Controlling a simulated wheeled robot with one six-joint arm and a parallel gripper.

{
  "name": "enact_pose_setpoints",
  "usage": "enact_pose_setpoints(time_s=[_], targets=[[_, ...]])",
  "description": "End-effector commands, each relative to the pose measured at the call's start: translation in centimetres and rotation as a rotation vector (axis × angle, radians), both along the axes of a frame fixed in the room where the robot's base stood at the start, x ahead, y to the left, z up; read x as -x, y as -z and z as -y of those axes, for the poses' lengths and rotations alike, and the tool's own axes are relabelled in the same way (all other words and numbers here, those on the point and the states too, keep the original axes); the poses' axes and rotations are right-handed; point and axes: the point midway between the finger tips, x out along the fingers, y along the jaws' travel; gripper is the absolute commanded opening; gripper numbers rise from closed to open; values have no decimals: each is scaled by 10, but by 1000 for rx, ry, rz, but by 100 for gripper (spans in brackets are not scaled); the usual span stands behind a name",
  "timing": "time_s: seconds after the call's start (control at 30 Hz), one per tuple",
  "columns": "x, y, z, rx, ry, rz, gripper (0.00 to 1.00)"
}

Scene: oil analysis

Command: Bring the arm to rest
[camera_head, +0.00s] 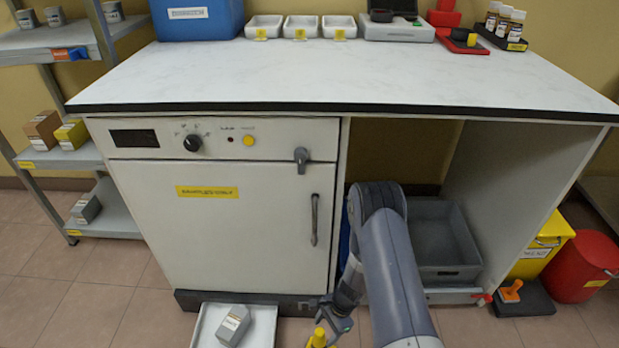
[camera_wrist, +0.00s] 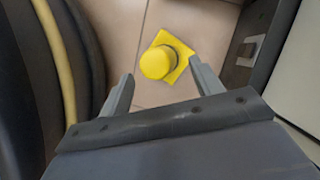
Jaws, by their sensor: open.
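My gripper (camera_wrist: 163,90) is open and empty in the wrist view, its two fingers spread apart. A yellow knob-like thing on a square yellow base (camera_wrist: 160,62) lies beyond the fingertips, on or over the tiled floor, with no finger touching it. In the head view my arm reaches down in front of the cabinet, and my gripper (camera_head: 328,328) is low near the floor. The yellow thing (camera_head: 318,338) shows beside it at the lower edge of the picture.
A white cabinet (camera_head: 250,240) with a shut door stands left of my arm. A white tray (camera_head: 265,325) with a grey box (camera_head: 233,325) is low in front of it. A grey bin (camera_head: 440,235) is under the worktop (camera_head: 330,75). A red bucket (camera_head: 585,265) stands far right.

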Motion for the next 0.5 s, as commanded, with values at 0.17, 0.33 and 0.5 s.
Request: enact_pose_setpoints(time_s=[0.17, 0.33, 0.5], targets=[[7, 38, -13, 0, -2, -3, 61], [6, 19, -14, 0, 0, 2, 61], [7, 4, -13, 0, 1, 0, 61]])
